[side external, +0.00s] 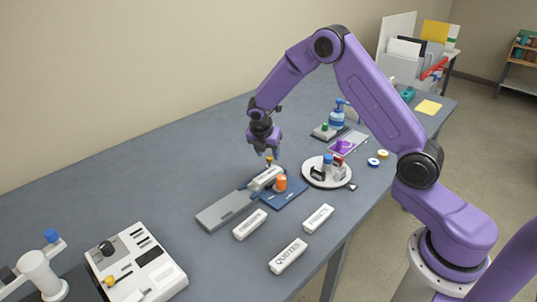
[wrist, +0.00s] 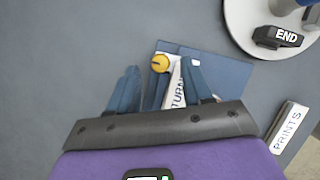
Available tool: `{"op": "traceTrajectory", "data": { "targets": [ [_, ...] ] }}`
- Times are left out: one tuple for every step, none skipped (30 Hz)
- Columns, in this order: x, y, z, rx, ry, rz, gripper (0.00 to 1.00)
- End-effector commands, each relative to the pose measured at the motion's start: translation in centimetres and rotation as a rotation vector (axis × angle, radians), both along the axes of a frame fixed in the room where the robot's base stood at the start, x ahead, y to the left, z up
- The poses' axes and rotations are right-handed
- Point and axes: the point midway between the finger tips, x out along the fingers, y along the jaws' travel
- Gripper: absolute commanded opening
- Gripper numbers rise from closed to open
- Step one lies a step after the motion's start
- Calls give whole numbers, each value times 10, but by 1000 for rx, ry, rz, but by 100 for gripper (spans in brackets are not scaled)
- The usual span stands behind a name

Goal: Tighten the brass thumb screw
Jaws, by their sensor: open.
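My gripper (side external: 272,151) points down just above the screw. In the wrist view its blue fingers (wrist: 160,76) are apart, with nothing seen held between them. Whether a finger touches the screw cannot be told.
An orange knob (side external: 281,183) stands close beside the block on a blue plate (side external: 289,199). A round white tray (side external: 313,181) with small items is to the right. Labelled white blocks, including "QUOTES" (side external: 288,256), lie in front. The table at left behind is clear.

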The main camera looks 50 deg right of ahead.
Motion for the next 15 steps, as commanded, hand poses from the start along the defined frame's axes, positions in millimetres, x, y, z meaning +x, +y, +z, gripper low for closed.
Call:
{"op": "traceTrajectory", "data": {
  "targets": [
    [0, -2, -5, 0, 2, -1, 50],
    [1, -3, -8, 0, 2, -2, 50],
    [1, -4, -10, 1, 1, -1, 50],
    [2, -4, -11, 1, 0, -1, 50],
    [2, -5, -13, 1, 0, -1, 50],
    [2, -5, -14, 0, 0, -1, 50],
    [2, -6, -14, 0, 0, 0, 50],
    [2, -6, -15, 0, 0, 0, 50],
    [2, -6, -15, 0, 0, 0, 50],
    [2, -6, -15, 0, 0, 0, 50],
    [2, -6, -15, 0, 0, 0, 50],
    [2, -6, -15, 0, 0, -1, 50],
    [2, -6, -15, 0, 0, -1, 50],
    [2, -6, -15, 0, 0, -1, 50],
    [2, -6, -15, 0, 0, -1, 46]
  ]
}}
